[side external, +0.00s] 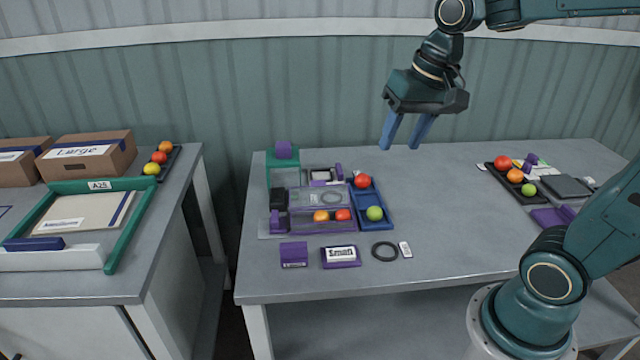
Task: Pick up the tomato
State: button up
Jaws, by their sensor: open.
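My gripper (408,131) is open and empty, with two blue fingers pointing down. It hangs above the table, up and to the right of the blue tray. A red tomato (362,181) sits at the back end of the blue tray (383,228), and a green tomato (374,213) sits nearer its front. An orange tomato (321,216) and a red tomato (343,215) are in the purple-framed device (300,226) just left of the tray. Several more tomatoes lie in other trays, so I cannot tell which one the task names.
A black tray (531,198) with several tomatoes is at the right, next to a dark scale-like box (566,187). A purple block (293,254), a "Small" label block (341,257) and a black ring (385,251) lie in front. The table's middle right is clear.

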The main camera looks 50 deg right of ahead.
jog(key=w+d+f+m+g+y, duration=0.1)
jog(key=w+d+f+m+g, duration=0.1)
jog(key=w+d+f+m, duration=0.4)
jog(key=w+d+f+m+g+y, duration=0.1)
jog(key=w+d+f+m+g, duration=0.1)
jog(key=w+d+f+m, duration=0.5)
jog(key=w+d+f, duration=0.1)
jog(key=d+f, duration=0.4)
jog(key=d, duration=0.2)
jog(key=shift+d+y, duration=0.2)
jog(key=shift+y, duration=0.2)
jog(key=shift+f, duration=0.15)
send_over(375, 207)
jog(key=d, duration=0.1)
jog(key=shift+w+d+f, duration=0.1)
jog(key=shift+w+f, duration=0.1)
jog(key=shift+f, duration=1.85)
jog(key=shift+w+d+f, duration=0.1)
jog(key=shift+w+f, duration=0.05)
jog(key=shift+f, duration=1.85)
jog(key=shift+s+x, duration=0.2)
jog(key=shift+x, duration=2.4)
